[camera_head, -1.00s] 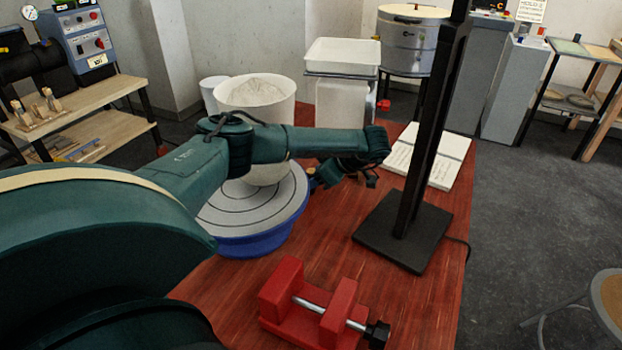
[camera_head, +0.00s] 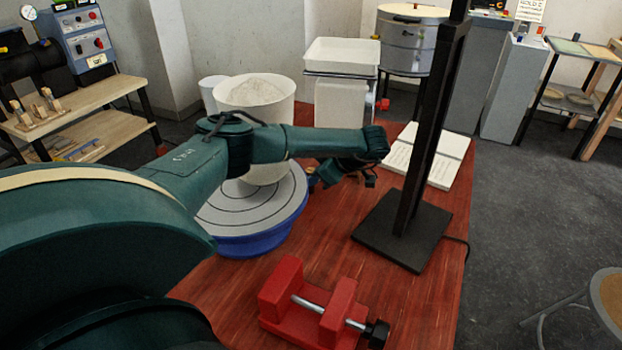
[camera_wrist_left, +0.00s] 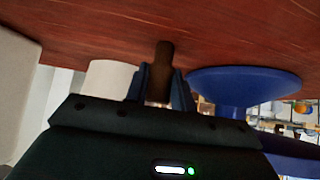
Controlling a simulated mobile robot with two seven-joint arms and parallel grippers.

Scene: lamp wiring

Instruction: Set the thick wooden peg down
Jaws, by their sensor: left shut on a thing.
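My left gripper (camera_wrist_left: 162,88) is shut on the thick wooden peg (camera_wrist_left: 163,62), a dark brown stick between its two blue-grey fingers in the left wrist view. That view is tilted, with the red table top (camera_wrist_left: 100,25) along its upper part. The peg's far end shows against the table surface; I cannot tell whether it touches. In the head view my left gripper (camera_head: 323,177) is small and partly hidden by my own arm, just right of the blue-based wheel. The peg cannot be made out clearly there. My right gripper is not in view.
The blue-based grey wheel (camera_head: 240,218) stands left of the gripper, with a white bucket (camera_head: 258,95) behind. A black stand (camera_head: 400,230) and open book (camera_head: 450,150) are to the right. A red vise (camera_head: 312,310) sits in front.

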